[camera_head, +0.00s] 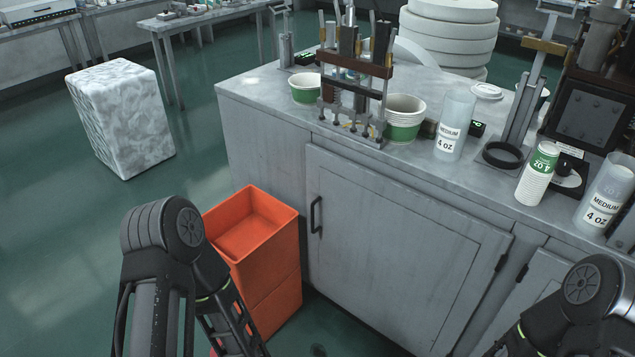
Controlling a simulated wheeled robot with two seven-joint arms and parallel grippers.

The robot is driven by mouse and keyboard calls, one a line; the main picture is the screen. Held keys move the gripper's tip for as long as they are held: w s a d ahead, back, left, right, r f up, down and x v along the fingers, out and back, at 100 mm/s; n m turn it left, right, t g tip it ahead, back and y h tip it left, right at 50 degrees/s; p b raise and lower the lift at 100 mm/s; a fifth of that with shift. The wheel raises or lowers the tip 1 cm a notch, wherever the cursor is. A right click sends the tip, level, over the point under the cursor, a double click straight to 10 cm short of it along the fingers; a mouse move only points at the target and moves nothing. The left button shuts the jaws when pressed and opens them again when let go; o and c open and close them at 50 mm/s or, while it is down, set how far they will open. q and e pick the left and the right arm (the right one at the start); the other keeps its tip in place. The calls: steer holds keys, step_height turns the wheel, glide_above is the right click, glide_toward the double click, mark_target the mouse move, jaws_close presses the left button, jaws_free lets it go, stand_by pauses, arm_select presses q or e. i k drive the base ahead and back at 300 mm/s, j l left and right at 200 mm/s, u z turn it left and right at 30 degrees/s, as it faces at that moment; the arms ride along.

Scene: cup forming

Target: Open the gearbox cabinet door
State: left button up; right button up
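The grey cabinet door (395,240) is on the front of the metal workbench and looks shut, its edges flush with the frame. Its black bar handle (316,215) is upright near the door's left edge. Dark hinges show on its right edge. My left arm comes in at the lower left, in front of the orange bins, and my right arm is at the lower right corner. Both arms bend down out of the frame, and neither gripper's fingertips show. Nothing of mine touches the handle.
Stacked orange bins (268,222) stand on the floor just left of the door. The benchtop holds paper cups (404,115), clear cup sleeves (455,125) and a metal fixture (355,75). A white wrapped block (122,118) stands at the left. Green floor is clear between it and the bench.

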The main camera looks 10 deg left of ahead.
mark_target(418, 267)
steer(key=i+j+z, duration=0.1)
steer(key=i+j, duration=0.15)
steer(key=i+j+z, duration=0.1)
steer(key=j, duration=0.35)
steer(key=i, duration=0.6)
